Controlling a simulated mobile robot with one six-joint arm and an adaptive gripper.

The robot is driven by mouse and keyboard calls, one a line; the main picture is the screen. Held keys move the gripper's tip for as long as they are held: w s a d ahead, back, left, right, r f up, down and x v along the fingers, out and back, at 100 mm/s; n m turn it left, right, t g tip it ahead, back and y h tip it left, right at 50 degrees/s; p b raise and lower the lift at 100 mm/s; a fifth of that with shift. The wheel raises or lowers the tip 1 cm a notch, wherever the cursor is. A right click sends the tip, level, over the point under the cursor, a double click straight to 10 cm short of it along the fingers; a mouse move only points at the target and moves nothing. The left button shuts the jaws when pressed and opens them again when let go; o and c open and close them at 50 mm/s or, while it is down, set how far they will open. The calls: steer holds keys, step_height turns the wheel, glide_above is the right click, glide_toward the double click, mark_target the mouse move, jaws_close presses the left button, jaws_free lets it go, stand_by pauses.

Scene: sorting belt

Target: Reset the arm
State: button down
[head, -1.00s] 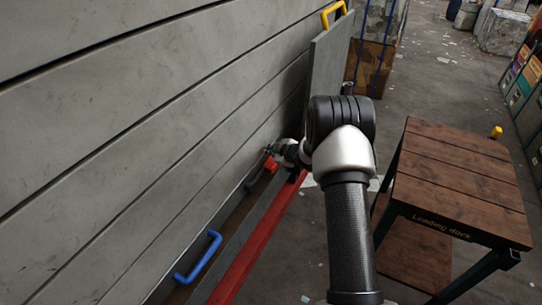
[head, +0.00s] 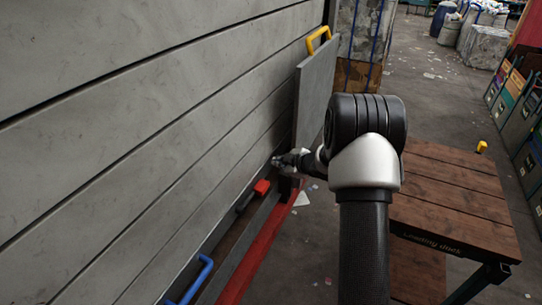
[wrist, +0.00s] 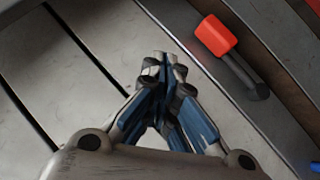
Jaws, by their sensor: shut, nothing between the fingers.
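My arm reaches forward in the head view, and my gripper (head: 281,161) is at its far end, close to the grey panelled wall. In the wrist view my gripper (wrist: 164,62) has its blue-padded fingers together, with nothing between them. A red-headed tool with a dark handle (wrist: 216,36) lies to the right of the fingertips, apart from them. It also shows in the head view (head: 262,187), below and left of the gripper.
The grey panelled wall (head: 130,120) runs along the left. A red rail (head: 250,262) and a blue handle (head: 190,281) are low in front. An upright grey board (head: 314,95) with a yellow handle (head: 318,40) stands beyond. A wooden loading dock table (head: 465,205) is at right.

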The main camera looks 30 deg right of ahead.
steer(key=s+a+r+m+g+h+b, duration=0.2)
steer(key=s+a+r+m+h+b, duration=0.35)
steer(key=s+r, duration=0.7)
steer(key=s+a+f+m+g+y+b, duration=0.1)
steer(key=s+a+f+b, duration=0.1)
steer(key=s+a, duration=0.4)
steer(key=s+a+f+m+g+y+b, duration=0.1)
steer(key=s+a, duration=0.4)
steer(key=s, duration=0.8)
steer(key=s+a+f+m+g+y+b, duration=0.2)
steer(key=s+a, duration=0.4)
steer(key=s, duration=0.4)
steer(key=shift+a+f+m+b, duration=0.3)
steer(key=shift+f+m+b, duration=0.25)
steer(key=shift+b, duration=0.55)
steer(key=shift+d, duration=0.15)
